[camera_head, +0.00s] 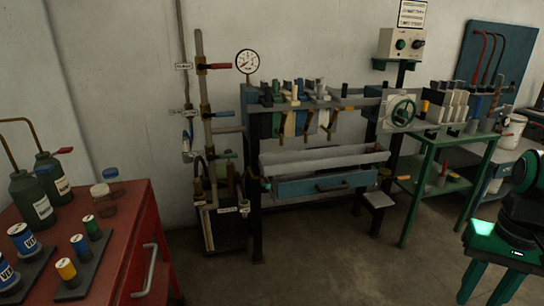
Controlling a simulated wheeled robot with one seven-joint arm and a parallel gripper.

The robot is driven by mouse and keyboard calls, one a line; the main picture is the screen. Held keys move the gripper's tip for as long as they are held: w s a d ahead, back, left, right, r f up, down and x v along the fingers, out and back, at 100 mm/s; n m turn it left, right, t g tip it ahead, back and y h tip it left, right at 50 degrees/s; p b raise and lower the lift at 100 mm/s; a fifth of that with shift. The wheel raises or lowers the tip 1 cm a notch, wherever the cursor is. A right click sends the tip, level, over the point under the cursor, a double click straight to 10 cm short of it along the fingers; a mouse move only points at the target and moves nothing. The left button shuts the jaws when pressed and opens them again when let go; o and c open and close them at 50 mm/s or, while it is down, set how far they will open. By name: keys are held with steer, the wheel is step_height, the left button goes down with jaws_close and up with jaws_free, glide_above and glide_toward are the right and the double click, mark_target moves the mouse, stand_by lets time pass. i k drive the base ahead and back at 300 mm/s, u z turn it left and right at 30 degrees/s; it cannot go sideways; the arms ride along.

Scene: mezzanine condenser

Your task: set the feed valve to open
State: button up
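A vertical pipe (203,140) stands by the wall left of the rack, with several lever valves. A valve with a red lever (220,66) sits near its top, the lever pointing right, with a small label (184,66) to its left. The lettering is too small to read, so I cannot tell which is the feed valve.
A red cabinet (131,240) with bottles and cans is at the lower left. A pressure gauge (247,62) is above the rack with a blue drawer (325,187). A handwheel (403,112) is at its right, beside a green table (432,142). The floor (310,270) in front is clear.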

mark_target(225, 156)
steer(key=z, duration=0.75)
steer(key=k, duration=0.85)
steer(key=u, duration=1.15)
steer(key=i, duration=1)
steer(key=z, duration=0.05)
